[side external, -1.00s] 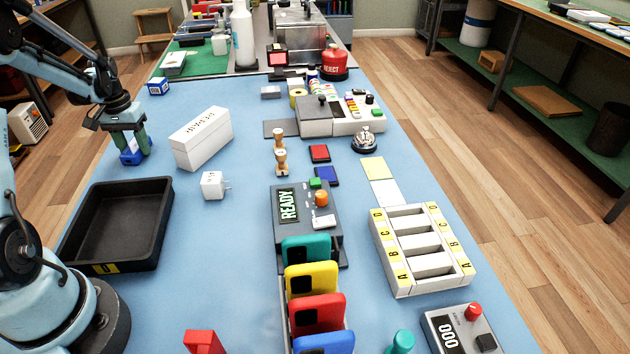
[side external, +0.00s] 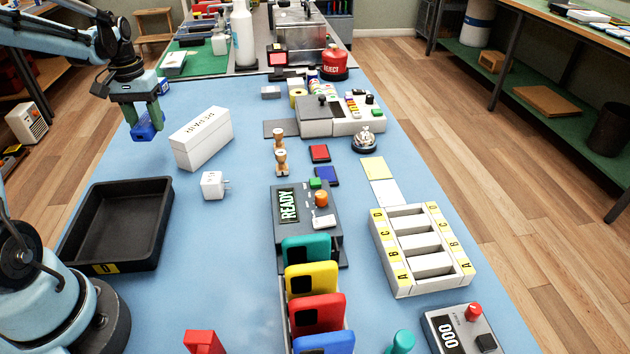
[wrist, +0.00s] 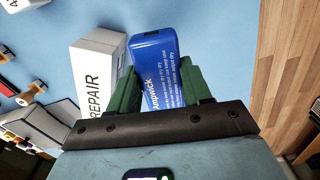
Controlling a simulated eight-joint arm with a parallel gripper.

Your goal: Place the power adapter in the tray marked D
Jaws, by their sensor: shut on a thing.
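The visible floor of this tray is empty. My gripper (side external: 143,122) is shut on a blue packet (side external: 150,131), printed "Ampwick" in the wrist view (wrist: 156,70), and holds it above the mat.
A white box (side external: 201,139) stands just right of my gripper; its wrist-view side reads REPAIR (wrist: 97,70). The READY device (side external: 300,205), a row of coloured phones (side external: 313,282) and a slotted A-D rack (side external: 421,249) stand further right.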

